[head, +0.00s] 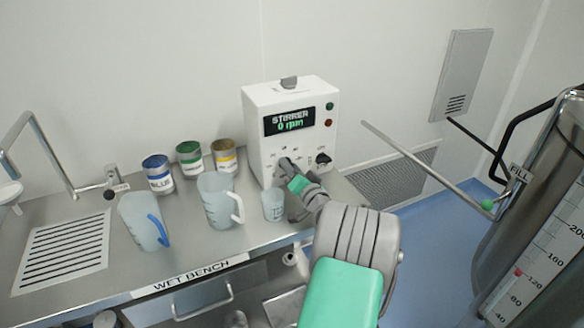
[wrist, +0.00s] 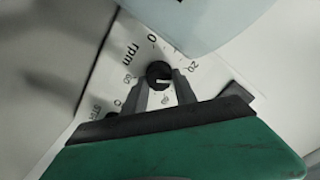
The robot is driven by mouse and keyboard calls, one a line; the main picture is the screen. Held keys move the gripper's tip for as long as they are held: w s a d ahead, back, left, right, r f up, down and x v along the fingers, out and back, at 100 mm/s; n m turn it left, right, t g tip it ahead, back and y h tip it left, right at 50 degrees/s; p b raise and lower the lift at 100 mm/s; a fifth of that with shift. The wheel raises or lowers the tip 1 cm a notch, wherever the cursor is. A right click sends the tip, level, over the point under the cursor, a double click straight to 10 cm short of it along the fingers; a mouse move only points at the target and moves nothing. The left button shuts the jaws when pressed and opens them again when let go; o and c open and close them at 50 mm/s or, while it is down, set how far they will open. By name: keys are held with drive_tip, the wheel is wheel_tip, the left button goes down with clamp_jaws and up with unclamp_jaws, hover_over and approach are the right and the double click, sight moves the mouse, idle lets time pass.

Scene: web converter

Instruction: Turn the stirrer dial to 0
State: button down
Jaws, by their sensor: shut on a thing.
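The stirrer (head: 257,140) is a white box at the back of the bench, and its display (head: 289,121) reads 0 rpm. The black stirrer dial (wrist: 158,74) carries a white pointer line and sits on a white face with printed numbers, among them 0 and 20. My gripper (wrist: 166,86) is shut on the dial, with one finger on each side of its lower part in the wrist view. In the head view my gripper (head: 291,170) reaches the lower left of the stirrer front and partly hides the dial there.
A second black knob (head: 323,158) is at the stirrer's lower right. A small beaker (head: 272,204) stands close beside my gripper. Two larger jugs (head: 218,208) (head: 141,222) and several paint tins (head: 224,155) stand left. A steel tank (head: 535,220) with a lever is right.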

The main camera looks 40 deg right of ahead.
drive_tip(key=shift+f+n+b, duration=0.1)
drive_tip(key=shift+n+b, duration=0.2)
drive_tip(key=shift+b, duration=0.5)
drive_tip(key=shift+n+b, duration=0.3)
drive_tip(key=shift+b, duration=0.25)
drive_tip(key=n+b, duration=0.2)
drive_tip(key=b, duration=0.3)
drive_tip(key=shift+a+f+n, duration=0.1)
drive_tip(key=shift+n, duration=0.2)
drive_tip(key=n+b, duration=0.1)
drive_tip(key=b, duration=0.2)
drive_tip(key=shift+n, duration=0.4)
drive_tip(key=shift+a+r+n+b, duration=0.1)
drive_tip(key=shift+r+n+b, duration=0.2)
drive_tip(key=shift+b, duration=0.2)
drive_tip(key=shift+r, duration=0.1)
drive_tip(key=c, duration=1)
unclamp_jaws()
